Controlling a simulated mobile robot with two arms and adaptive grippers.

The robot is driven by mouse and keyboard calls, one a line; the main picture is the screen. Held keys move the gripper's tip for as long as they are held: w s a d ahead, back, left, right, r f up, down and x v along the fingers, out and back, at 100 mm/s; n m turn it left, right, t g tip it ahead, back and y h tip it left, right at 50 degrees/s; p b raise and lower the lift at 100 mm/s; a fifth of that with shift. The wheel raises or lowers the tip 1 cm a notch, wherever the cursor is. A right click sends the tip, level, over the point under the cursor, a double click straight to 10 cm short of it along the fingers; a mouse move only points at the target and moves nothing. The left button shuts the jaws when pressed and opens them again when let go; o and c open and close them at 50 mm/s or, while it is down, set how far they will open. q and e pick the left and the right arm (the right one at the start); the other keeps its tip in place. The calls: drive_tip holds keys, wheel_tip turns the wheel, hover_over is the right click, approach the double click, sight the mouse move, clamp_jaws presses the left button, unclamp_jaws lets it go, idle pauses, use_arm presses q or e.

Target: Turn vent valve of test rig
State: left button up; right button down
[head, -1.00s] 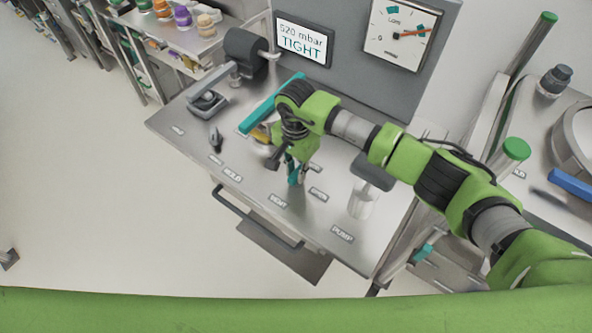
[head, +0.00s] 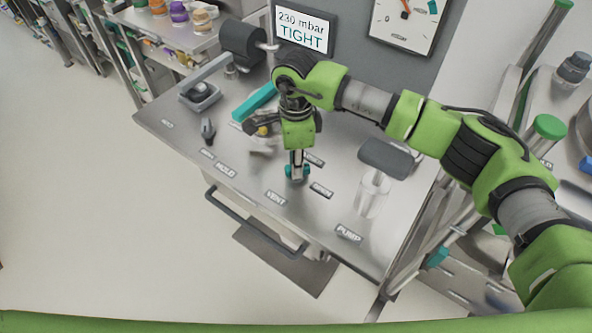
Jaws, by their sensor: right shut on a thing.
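The test rig is a steel bench (head: 240,185) with a grey back panel. The teal vent valve (head: 305,172) stands behind the "VENT" label (head: 275,198), between an "OPEN" label (head: 321,190) and another small label behind it. My right gripper (head: 297,170) points down from above and is shut on the valve; the teal shows on both sides of its fingers. The fingers hide most of the valve, so its exact angle is hard to tell. The display (head: 303,32) reads "230 mbar TIGHT". The dial gauge (head: 408,35) is cut off at the top. My left gripper is not in view.
A teal bar (head: 255,102) lies behind my right wrist. A clear cylinder (head: 372,192) under a grey cap stands right of the valve, near the "PUMP" label (head: 348,234). A small dark lever (head: 208,129) sits at left. The bench's front left is clear.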

drive_tip(key=m+b, duration=0.4)
drive_tip(key=m, duration=0.1)
drive_tip(key=shift+f, duration=0.1)
drive_tip(key=shift+m+b, duration=1.1)
drive_tip(key=shift+m, duration=0.7)
drive_tip(key=shift+w+r, duration=0.1)
drive_tip(key=shift+r, duration=0.15)
drive_tip(key=c, duration=2)
unclamp_jaws()
drive_tip(key=shift+o, duration=0.4)
wheel_tip(320, 180, up, 12)
drive_tip(key=shift+f, duration=0.15)
